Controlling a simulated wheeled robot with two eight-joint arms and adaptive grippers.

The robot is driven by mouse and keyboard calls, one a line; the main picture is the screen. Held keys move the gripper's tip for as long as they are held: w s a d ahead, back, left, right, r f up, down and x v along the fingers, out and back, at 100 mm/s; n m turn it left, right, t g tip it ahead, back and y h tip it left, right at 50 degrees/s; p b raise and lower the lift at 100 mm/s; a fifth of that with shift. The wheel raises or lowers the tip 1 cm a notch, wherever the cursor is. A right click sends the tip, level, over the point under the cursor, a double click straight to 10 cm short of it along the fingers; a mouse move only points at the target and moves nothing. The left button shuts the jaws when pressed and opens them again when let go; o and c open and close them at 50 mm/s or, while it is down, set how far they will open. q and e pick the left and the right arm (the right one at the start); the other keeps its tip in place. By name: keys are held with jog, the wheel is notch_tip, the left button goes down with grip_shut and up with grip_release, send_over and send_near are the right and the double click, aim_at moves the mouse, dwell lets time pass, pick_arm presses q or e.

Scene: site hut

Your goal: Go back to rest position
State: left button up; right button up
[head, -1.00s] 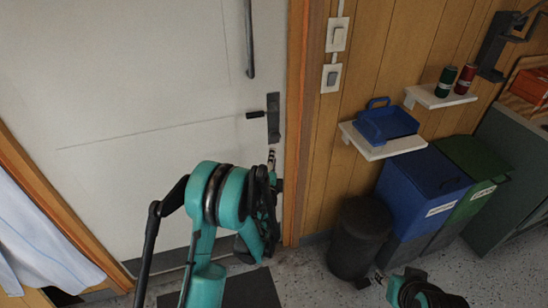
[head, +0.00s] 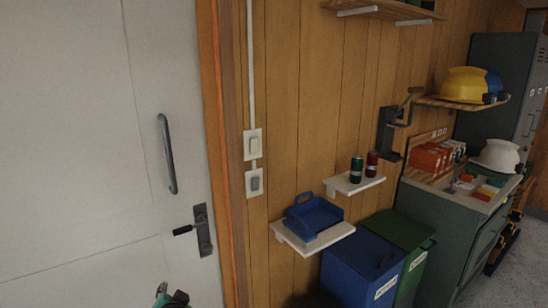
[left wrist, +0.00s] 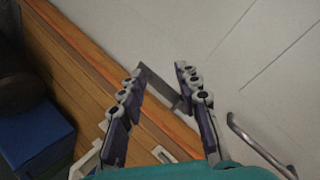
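My left gripper (head: 170,297) shows only in part at the bottom edge of the head view, in front of the white door (head: 80,150) and below its black lever handle (head: 203,230). In the left wrist view the two fingers of my left gripper (left wrist: 159,70) stand apart with nothing held between them. The dark lock plate (left wrist: 160,88) shows behind the fingers, and they look apart from it. The door is shut against its orange-brown frame (head: 218,140). My right gripper is in neither view.
A grey pull bar (head: 167,155) is on the door. Right of the frame are light switches (head: 253,145), a small shelf (head: 318,242) with a blue tray (head: 313,215), and a shelf with two cans (head: 357,170). Blue (head: 360,265) and green (head: 400,232) bins stand below.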

pick_arm(q)
jog(key=s+d+f+n+g+h, duration=0.2)
jog(key=s+d, duration=0.2)
jog(key=s, duration=0.6)
jog(key=s+d+f+n+g+h, duration=0.2)
jog(key=s+d, duration=0.3)
jog(key=s, duration=0.5)
jog(key=shift+f+h, duration=0.6)
jog(key=shift+h, duration=0.1)
jog(key=shift+w, duration=0.1)
jog(key=shift+d, duration=0.25)
